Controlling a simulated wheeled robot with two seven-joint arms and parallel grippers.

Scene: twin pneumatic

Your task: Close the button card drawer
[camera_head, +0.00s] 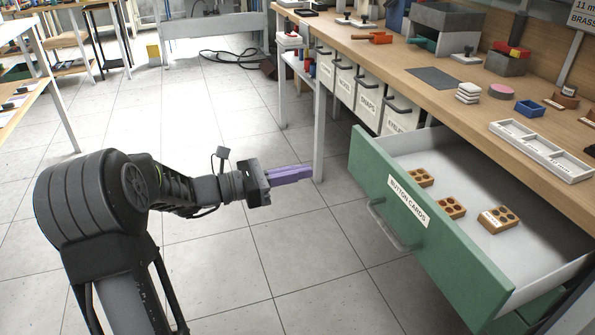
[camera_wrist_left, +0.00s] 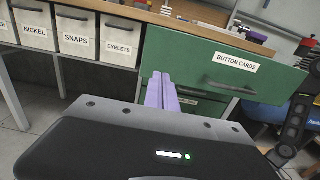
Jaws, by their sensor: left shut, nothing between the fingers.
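The button card drawer (camera_head: 440,235) has a green front with a "BUTTON CARDS" label and a grey bar handle (camera_head: 393,226). It is pulled well out from under the wooden bench. Several wooden blocks with round holes (camera_head: 450,207) lie inside on its pale floor. My left gripper (camera_head: 310,173), with purple fingers, is shut and empty, to the left of the drawer front and apart from it in the head view. In the left wrist view the green front (camera_wrist_left: 215,65) and its handle (camera_wrist_left: 230,89) show beyond the fingers (camera_wrist_left: 162,78). My right gripper is not in view.
The wooden bench (camera_head: 440,85) carries a white tray (camera_head: 540,150), a blue box (camera_head: 529,109) and other small items. A bench leg (camera_head: 319,135) stands behind the left gripper. The tiled floor before the drawer is clear.

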